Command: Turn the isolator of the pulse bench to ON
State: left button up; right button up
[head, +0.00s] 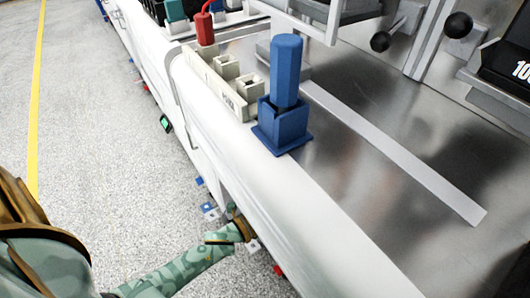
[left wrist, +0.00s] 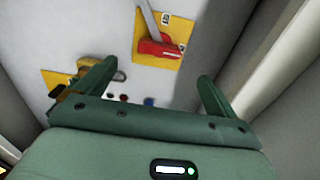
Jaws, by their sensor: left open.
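In the left wrist view a red rotary handle (left wrist: 158,48) with a grey bar pointing up and slightly left sits on a yellow plate (left wrist: 138,45) on a pale panel; it looks like the isolator. Small labels beside it are too small to read. My left gripper (left wrist: 157,75) is open and empty, its two green fingers apart, with the handle ahead between and above the tips. No contact shows. In the head view my left arm reaches to the bench's front side; the isolator is hidden there. My right gripper is not in view.
A second yellow plate (left wrist: 60,82) with a brass-coloured part is partly behind the left finger. Small dark, red and blue buttons (left wrist: 149,102) sit lower on the panel. A blue holder (head: 282,125) stands on the white bench edge (head: 310,215). Speckled floor lies left.

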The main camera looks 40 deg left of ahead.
pick_arm(q)
jog(key=v, duration=0.5)
jog(key=shift+s+p, duration=0.15)
jog(key=shift+p, duration=0.25)
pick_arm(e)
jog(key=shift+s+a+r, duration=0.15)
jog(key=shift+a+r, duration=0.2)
